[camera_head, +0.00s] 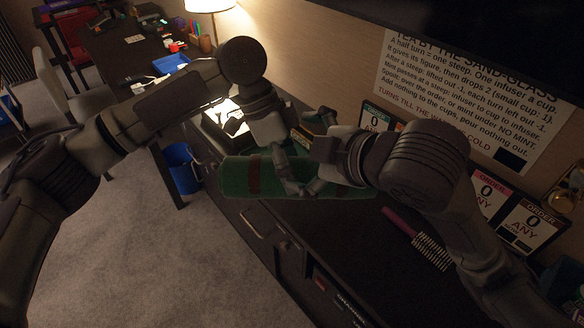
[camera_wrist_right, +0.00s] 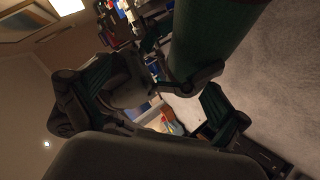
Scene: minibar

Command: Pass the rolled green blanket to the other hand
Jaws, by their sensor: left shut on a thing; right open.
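The rolled green blanket (camera_head: 234,178) lies level across the middle of the head view, with dark bands around it. My left gripper (camera_head: 293,186) reaches down over its middle and is shut on it. My right gripper (camera_head: 308,140) is open and empty, close beside the blanket's right half and very near the left gripper. The right arm covers part of that half. In the right wrist view the blanket (camera_wrist_right: 215,35) shows as a large green cylinder at the top, with left gripper parts against it. The right fingers (camera_wrist_right: 155,105) stand apart below it; contact cannot be told.
A dark counter (camera_head: 345,235) runs below the blanket, with a purple-handled brush-like thing (camera_head: 402,222) on it. Order signs (camera_head: 527,226) stand along the wall. A lamp (camera_head: 209,6) and a blue tray (camera_head: 171,64) are at the back. A blue bin (camera_head: 182,168) stands on the floor.

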